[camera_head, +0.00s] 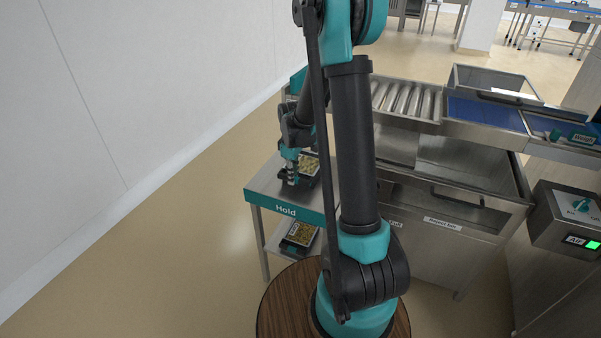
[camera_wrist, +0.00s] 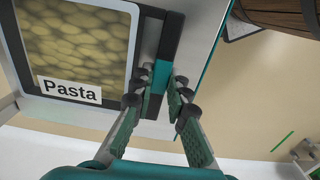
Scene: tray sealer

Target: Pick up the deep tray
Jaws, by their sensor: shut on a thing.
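A dark tray (camera_wrist: 172,40) labelled "Pasta", with yellowish food under its film, fills the upper left of the wrist view. In the head view the tray (camera_head: 311,181) lies on the Hold table, partly hidden behind my arm. I take it for the deep tray, though its depth is hard to judge. My gripper (camera_wrist: 165,90) has its two fingers either side of the tray's dark edge and is shut on it. In the head view my gripper (camera_head: 291,178) points down at the tray's left side. The tray appears level at the tabletop; I cannot tell whether it touches.
The Hold table (camera_head: 265,184) has a lower shelf with another tray (camera_head: 299,234) on it. To the right stand a roller conveyor (camera_head: 408,100), a steel reject bin (camera_head: 465,200) and a control box (camera_head: 572,220). Floor at the left, beside the wall, is clear.

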